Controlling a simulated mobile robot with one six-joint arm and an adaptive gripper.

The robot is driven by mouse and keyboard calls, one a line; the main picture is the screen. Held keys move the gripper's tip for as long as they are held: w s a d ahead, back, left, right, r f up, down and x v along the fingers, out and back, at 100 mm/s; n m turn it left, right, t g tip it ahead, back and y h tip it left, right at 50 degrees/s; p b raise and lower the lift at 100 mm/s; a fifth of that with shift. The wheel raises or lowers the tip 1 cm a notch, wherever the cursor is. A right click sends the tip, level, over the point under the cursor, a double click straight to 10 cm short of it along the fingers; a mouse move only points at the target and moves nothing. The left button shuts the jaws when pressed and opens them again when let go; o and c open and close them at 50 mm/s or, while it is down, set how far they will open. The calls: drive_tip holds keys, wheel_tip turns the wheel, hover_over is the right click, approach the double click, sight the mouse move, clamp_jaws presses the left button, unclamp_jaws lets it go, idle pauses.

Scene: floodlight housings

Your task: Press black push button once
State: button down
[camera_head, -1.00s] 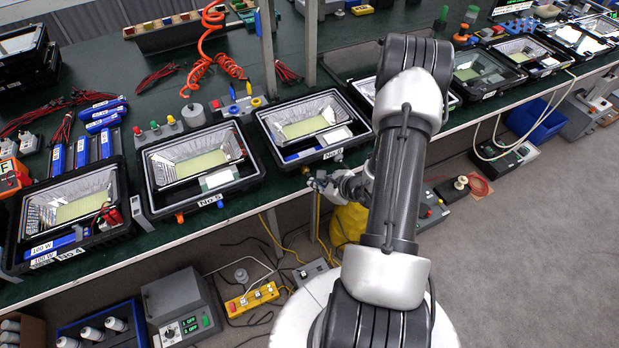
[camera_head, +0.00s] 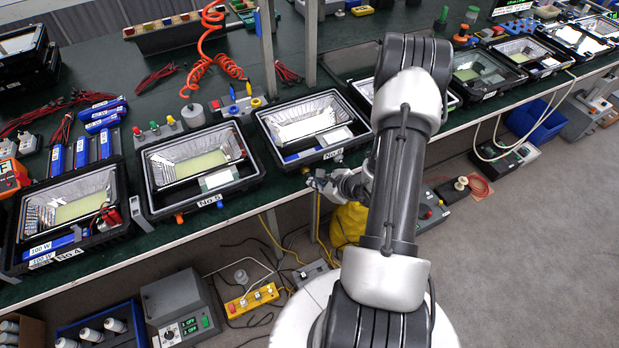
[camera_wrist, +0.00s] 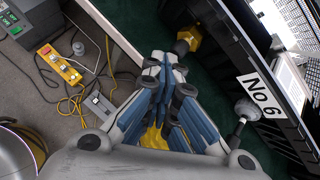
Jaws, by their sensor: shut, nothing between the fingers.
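The black push button (camera_wrist: 181,47) has a yellow collar and sticks out from the dark green bench edge. It is near the top middle of the wrist view, just beyond my fingertips. In the head view it is a tiny dark spot (camera_head: 306,170) below floodlight No 6 (camera_head: 272,138). My gripper (camera_wrist: 165,62) is shut and empty, with its tips close to the button; I cannot tell if they touch. In the head view my gripper (camera_head: 317,181) is small and partly hidden by my arm. The panel of No 6 glows bright white.
A grey knob (camera_wrist: 246,106) sticks out beside the No 6 label, right of my gripper. Floodlight No 5 (camera_head: 148,185) stands to the left, with an orange and a blue knob below it. A yellow power strip (camera_head: 252,299) and cables lie on the floor.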

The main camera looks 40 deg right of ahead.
drive_tip(key=shift+s+a, duration=0.1)
drive_tip(key=shift+s, duration=0.4)
drive_tip(key=s+a+b, duration=0.1)
drive_tip(key=s, duration=0.5)
drive_tip(key=shift+a+b, duration=0.2)
drive_tip(key=shift+b, duration=0.2)
drive_tip(key=shift+w, duration=0.1)
